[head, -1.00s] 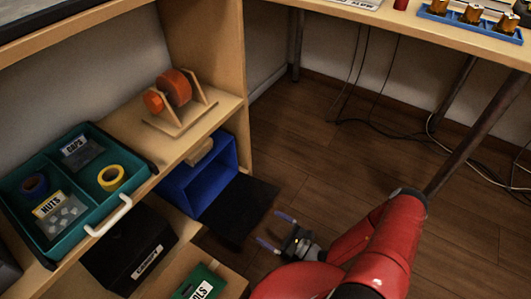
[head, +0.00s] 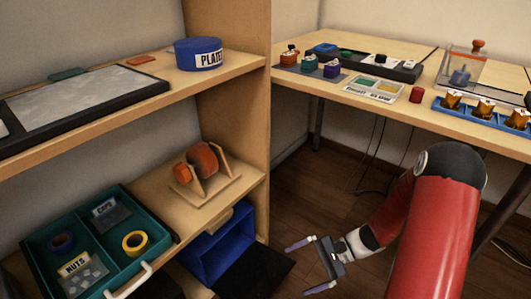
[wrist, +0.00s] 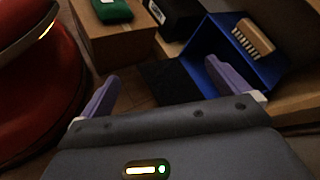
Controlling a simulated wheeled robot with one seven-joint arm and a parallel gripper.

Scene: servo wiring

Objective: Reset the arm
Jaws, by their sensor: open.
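My gripper (head: 305,269) is open and empty, held in the air in front of the shelf unit at the lower middle of the head view. Its two purple fingers are spread apart with nothing between them; they also show in the wrist view (wrist: 168,90). My red arm reaches down from the right. A blue box (head: 228,250) with its dark flap (head: 258,272) folded out lies just left of the gripper in the head view. In the wrist view the box (wrist: 215,50) is beyond the fingers, with a brush (wrist: 252,40) in it. The gripper appears apart from the box.
A teal tray (head: 112,232) with tape rolls and a spool stand (head: 208,188) sit on the middle shelf. The upper shelf holds a blue PLATES tub (head: 198,54). The table at right holds a red cylinder (head: 416,95) and a blue rack (head: 470,114). Open floor lies below the table.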

